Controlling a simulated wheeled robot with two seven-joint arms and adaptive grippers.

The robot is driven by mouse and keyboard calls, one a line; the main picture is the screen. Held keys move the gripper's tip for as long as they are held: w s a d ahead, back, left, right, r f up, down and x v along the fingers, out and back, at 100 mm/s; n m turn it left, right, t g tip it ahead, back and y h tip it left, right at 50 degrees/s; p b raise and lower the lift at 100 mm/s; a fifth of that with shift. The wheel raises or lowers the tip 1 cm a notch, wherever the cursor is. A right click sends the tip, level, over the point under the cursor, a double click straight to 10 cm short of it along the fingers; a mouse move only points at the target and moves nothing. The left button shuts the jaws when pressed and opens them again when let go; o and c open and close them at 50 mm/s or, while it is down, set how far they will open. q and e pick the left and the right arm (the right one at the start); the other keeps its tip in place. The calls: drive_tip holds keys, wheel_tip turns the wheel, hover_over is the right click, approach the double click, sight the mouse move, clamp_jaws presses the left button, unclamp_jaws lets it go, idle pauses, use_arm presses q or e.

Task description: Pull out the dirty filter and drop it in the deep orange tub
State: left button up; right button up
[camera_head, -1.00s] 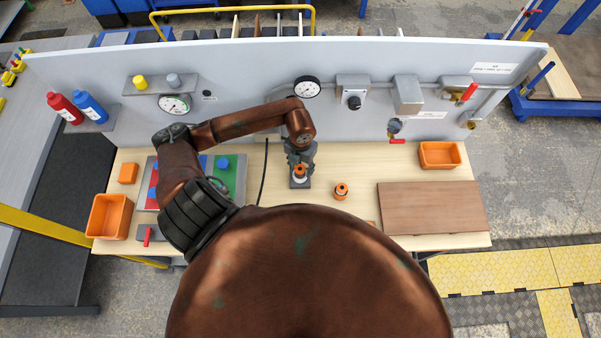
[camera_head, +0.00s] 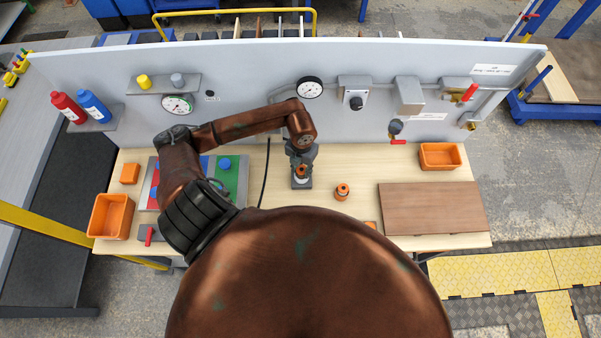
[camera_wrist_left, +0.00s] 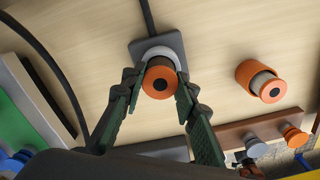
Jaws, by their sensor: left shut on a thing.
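The dirty filter (camera_wrist_left: 161,80), a brownish cylinder with an orange top and a dark centre, stands in a pale ring on a dark grey base (camera_wrist_left: 172,45). In the head view it shows as a small orange piece (camera_head: 301,171) below the wrist. My left gripper (camera_wrist_left: 156,82) is shut on it, one green-padded finger on each side; in the head view the gripper (camera_head: 301,163) is partly hidden by its own wrist. I cannot tell whether the filter has risen in its ring. The deep orange tub (camera_head: 96,216) stands at the table's left end. My right gripper is not in view.
A second orange-collared filter (camera_head: 342,191) stands right of the base. A shallow orange bin (camera_head: 440,162) sits at the back right, behind a brown board (camera_head: 432,208). A coloured board (camera_head: 243,182) and a black cable (camera_head: 265,175) lie left. A grey panel (camera_head: 250,100) closes the back.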

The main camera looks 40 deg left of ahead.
sight(301, 169)
use_arm(q)
drive_tip(key=shift+r, duration=0.1)
drive_tip(key=shift+w+r, duration=0.1)
drive_tip(key=shift+r, duration=0.2)
drive_tip(key=shift+r+p, duration=0.65)
drive_tip(key=shift+r, duration=0.15)
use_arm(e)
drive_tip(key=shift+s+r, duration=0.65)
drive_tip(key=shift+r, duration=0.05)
use_arm(q)
drive_tip(key=shift+r+p, duration=0.55)
drive_tip(key=shift+r, duration=0.35)
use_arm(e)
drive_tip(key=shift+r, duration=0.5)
use_arm(q)
drive_tip(key=shift+r+p, duration=1.25)
drive_tip(key=shift+r, duration=0.95)
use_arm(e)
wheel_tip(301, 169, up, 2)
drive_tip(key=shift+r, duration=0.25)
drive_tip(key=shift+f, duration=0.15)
